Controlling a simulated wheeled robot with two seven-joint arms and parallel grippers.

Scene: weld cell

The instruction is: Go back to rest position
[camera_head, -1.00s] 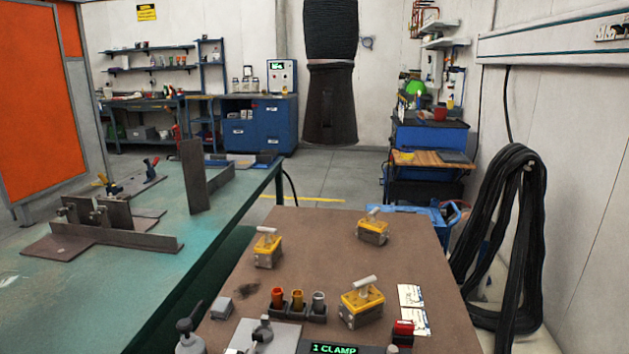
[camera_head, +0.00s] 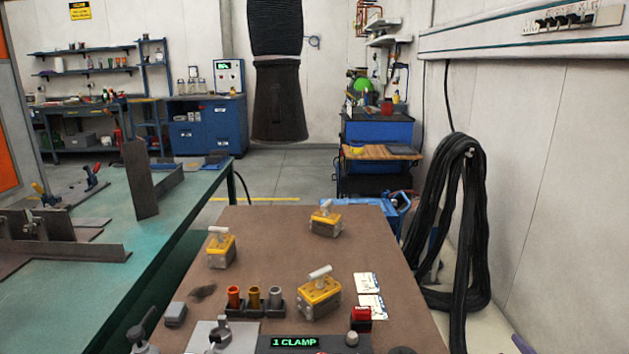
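Neither of my grippers can be made out in the head view, so their state is hidden. The brown worktable (camera_head: 265,228) stands right in front of me. On it are yellow-and-grey blocks with pale handles: one at the left (camera_head: 221,248), one at the back (camera_head: 325,220) and one nearer the middle (camera_head: 319,293). A display reading "1 CLAMP" (camera_head: 295,343) is at the near edge.
A green welding table (camera_head: 105,247) with steel plates stands to the left. Black cable coils (camera_head: 455,225) hang at the right wall. A blue cart (camera_head: 378,130) stands behind the worktable. A dark hose hood (camera_head: 279,100) hangs at the back. Some floor behind is clear.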

